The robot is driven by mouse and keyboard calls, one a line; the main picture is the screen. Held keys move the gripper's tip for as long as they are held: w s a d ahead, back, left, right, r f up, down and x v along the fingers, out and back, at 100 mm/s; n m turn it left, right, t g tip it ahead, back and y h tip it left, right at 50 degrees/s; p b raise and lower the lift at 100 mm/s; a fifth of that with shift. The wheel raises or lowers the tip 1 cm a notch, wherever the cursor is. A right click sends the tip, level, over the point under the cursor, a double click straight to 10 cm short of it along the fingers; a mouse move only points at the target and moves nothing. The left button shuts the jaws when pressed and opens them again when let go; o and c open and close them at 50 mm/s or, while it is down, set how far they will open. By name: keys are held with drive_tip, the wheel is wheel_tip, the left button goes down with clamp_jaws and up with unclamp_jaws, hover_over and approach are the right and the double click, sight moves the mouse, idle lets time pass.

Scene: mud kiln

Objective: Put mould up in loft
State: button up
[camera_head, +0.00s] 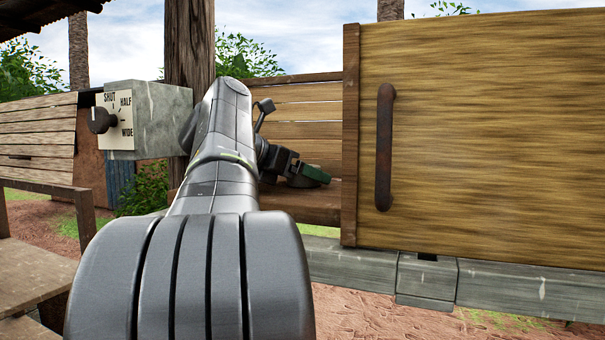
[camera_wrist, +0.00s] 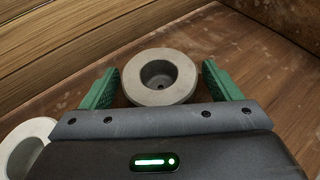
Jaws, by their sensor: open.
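A thick round grey piece with a hole in its middle, which looks like the mould (camera_wrist: 160,77), lies flat on a brown wooden surface in the wrist view. My gripper (camera_wrist: 161,82) is open, with one green finger on each side of it and a gap of wood showing on both sides. In the head view my gripper (camera_head: 313,174) reaches onto a wooden shelf (camera_head: 310,206) left of a big wooden panel. A second pale round piece (camera_wrist: 27,146) shows at the lower left of the wrist view, partly cut off. I cannot tell which place is the loft.
The wooden panel (camera_head: 480,140) with a rusty upright handle (camera_head: 384,147) stands just right of my gripper. A grey box (camera_head: 150,118) with a dial marked SHUT, HALF, WIDE is at the left. A wooden post (camera_head: 188,50) stands behind my arm. Slatted boards back the shelf.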

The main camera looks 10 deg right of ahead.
drive_tip(key=shift+r, duration=0.3)
drive_tip(key=shift+a, duration=0.35)
drive_tip(key=b+v, duration=0.2)
drive_tip(key=v, duration=0.8)
drive_tip(key=shift+s+a, duration=0.2)
drive_tip(key=shift+s+a+r, duration=0.2)
drive_tip(key=shift+a+r, duration=0.05)
drive_tip(key=shift+a, duration=0.1)
drive_tip(key=shift+c, duration=0.4)
